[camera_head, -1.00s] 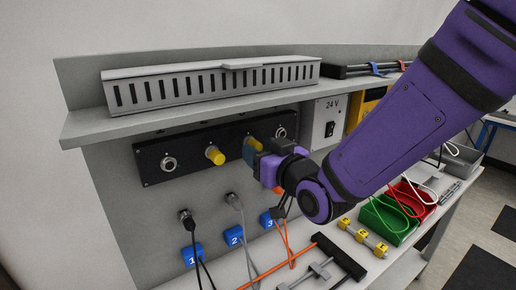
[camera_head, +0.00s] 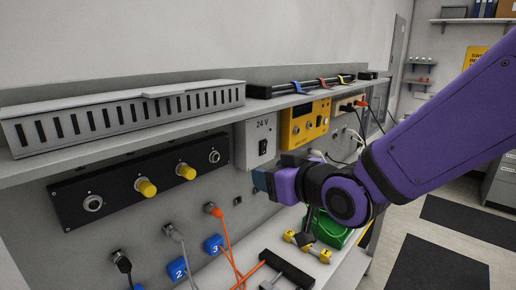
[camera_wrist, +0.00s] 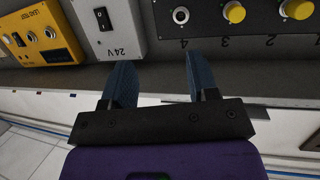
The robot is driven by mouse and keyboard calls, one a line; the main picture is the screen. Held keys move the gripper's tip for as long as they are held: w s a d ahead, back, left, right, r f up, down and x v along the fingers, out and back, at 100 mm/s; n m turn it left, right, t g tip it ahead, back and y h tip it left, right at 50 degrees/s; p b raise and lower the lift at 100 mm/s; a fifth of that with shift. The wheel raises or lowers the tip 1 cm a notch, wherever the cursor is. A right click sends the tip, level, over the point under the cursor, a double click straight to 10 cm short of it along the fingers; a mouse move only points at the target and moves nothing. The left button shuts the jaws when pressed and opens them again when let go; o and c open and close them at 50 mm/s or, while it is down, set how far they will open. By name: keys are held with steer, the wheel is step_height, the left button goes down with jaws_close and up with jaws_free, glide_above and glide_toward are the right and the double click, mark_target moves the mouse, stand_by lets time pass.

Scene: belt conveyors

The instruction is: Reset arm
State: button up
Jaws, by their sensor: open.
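My gripper (camera_head: 264,181) hangs in front of the wall panel in the head view, below the 24 V switch box. In the wrist view my gripper (camera_wrist: 158,82) shows two blue fingers held apart with nothing between them. My purple arm reaches in from the right of the head view. The black connector panel (camera_head: 110,195) is to the left of the gripper, with round sockets and two yellow caps (camera_head: 146,188). The gripper touches none of these.
A grey slotted duct (camera_head: 120,118) lies on the shelf. The 24 V box (camera_head: 257,141) and yellow instrument (camera_head: 304,122) are close behind the gripper. Orange and grey cables (camera_head: 222,232) hang by blue numbered tags. A green bin (camera_head: 328,228) and black-handled clamp (camera_head: 288,268) are below.

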steer(key=d+r+m+h, duration=0.2)
steer(key=d+h, duration=0.2)
steer(key=d, duration=0.7)
steer(key=s+d+r+m+g+h, duration=0.2)
steer(key=s+d+m+g+h, duration=0.3)
steer(key=s+d, duration=1.1)
steer(key=shift+s+d+m+g, duration=0.3)
steer(key=shift+d+m+g, duration=0.1)
steer(key=shift+d+g, duration=0.35)
steer(key=shift+r, duration=0.1)
